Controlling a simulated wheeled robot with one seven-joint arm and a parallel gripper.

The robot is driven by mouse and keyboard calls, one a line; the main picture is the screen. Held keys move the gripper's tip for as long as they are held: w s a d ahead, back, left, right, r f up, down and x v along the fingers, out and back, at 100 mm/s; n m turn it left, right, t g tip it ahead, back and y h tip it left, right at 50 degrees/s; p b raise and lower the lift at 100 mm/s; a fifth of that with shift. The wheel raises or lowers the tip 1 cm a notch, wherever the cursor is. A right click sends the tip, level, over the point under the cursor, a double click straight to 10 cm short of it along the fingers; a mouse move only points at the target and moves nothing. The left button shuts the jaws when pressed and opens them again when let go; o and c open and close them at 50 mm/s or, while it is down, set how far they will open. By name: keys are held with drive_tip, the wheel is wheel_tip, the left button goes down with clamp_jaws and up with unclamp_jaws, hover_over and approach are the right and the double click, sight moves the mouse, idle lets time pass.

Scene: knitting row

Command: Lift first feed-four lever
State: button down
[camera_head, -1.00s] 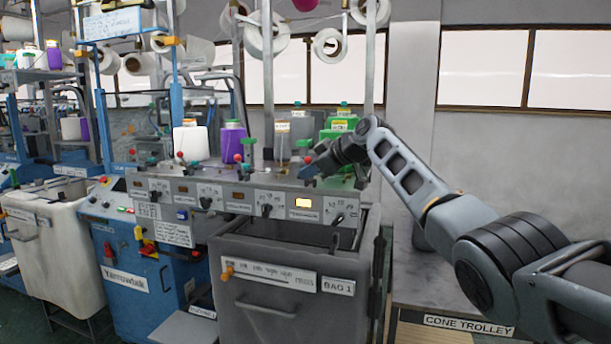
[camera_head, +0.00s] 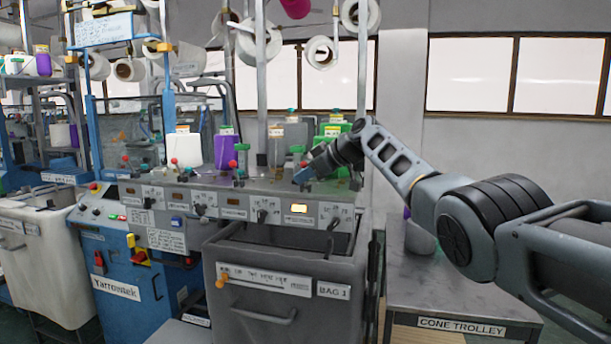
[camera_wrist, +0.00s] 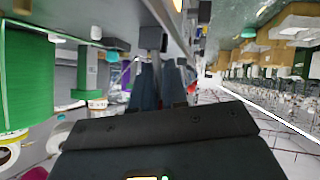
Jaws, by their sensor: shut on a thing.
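The knitting machine's grey top panel (camera_head: 215,184) carries a row of small levers with coloured knobs. My gripper (camera_head: 302,176) is at the right-hand lever position, above the panel section with the lit yellow display (camera_head: 299,208). In the wrist view my gripper (camera_wrist: 159,85) is shut on a dark grey lever (camera_wrist: 151,40), whose lower part lies between the fingers. In the head view the fingers and arm mostly hide this lever, so its angle cannot be told.
A grey bin marked BAG 1 (camera_head: 260,318) stands below the panel. The cone trolley (camera_head: 455,296) is at the right, under my arm. Green cones (camera_head: 334,128) and metal posts stand close behind my gripper. In the wrist view a green cone (camera_wrist: 27,80) is near at left.

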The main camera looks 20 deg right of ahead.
drive_tip(key=c, duration=1.2)
unclamp_jaws()
drive_tip(key=shift+w+a+r, duration=0.1)
drive_tip(key=shift+a+r, duration=0.1)
drive_tip(key=shift+a, duration=0.15)
drive_tip(key=shift+o, duration=0.3)
drive_tip(key=shift+d+f, duration=0.1)
drive_tip(key=shift+d, duration=0.05)
drive_tip(key=b+v, duration=0.2)
drive_tip(key=v, duration=0.5)
drive_tip(key=shift+s+d, duration=0.15)
drive_tip(key=shift+s, duration=0.15)
